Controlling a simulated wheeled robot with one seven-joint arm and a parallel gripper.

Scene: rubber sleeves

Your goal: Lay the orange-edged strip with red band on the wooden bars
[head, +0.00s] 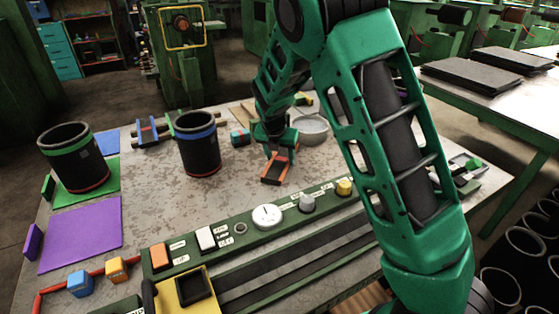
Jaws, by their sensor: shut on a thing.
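My gripper (275,152) is low over the middle of the grey worktable, pointing down. It is shut on a small dark piece with orange edges, which I take to be the orange-edged strip (274,172). The red band on it cannot be made out clearly. The strip is at or just above the table top; I cannot tell if it touches.
A blue-banded black sleeve (198,143) stands left of my gripper, and a green-banded one (78,157) farther left. A small teal-and-red piece (240,136) and a grey bowl (312,129) are close by. A green control panel (245,226) crosses the front. A purple mat (80,233) lies left.

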